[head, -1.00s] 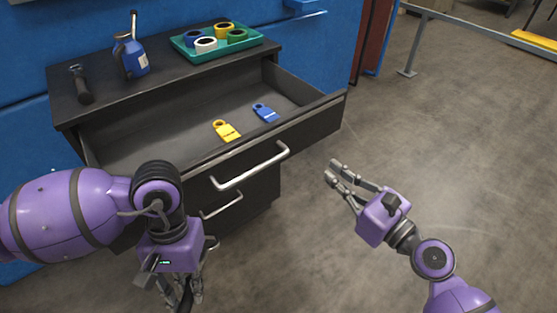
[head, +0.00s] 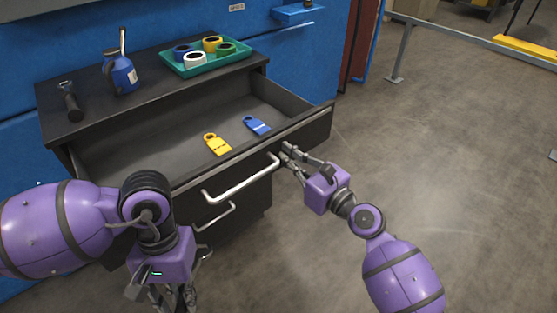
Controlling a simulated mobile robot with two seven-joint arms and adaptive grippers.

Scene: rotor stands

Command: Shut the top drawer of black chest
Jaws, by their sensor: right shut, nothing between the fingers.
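The black chest (head: 52,115) stands against the blue wall. Its top drawer (head: 305,133) is pulled far out, with a bright bar handle (head: 243,184) on its front. A yellow tag (head: 217,145) and a blue tag (head: 257,126) lie inside the drawer. My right gripper (head: 286,153) is shut and empty, with its fingertips at the drawer front near the handle's right end. Whether they touch the front I cannot tell. My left gripper (head: 176,297) hangs low in front of the chest, pointing down; its fingertips are partly cut off at the bottom edge.
On the chest top are a blue oil can (head: 122,75), a black-handled tool (head: 70,102) and a teal tray (head: 215,67) with several tape rolls. A lower drawer handle (head: 215,217) shows below. The floor at the right is clear up to a grey rail (head: 394,55).

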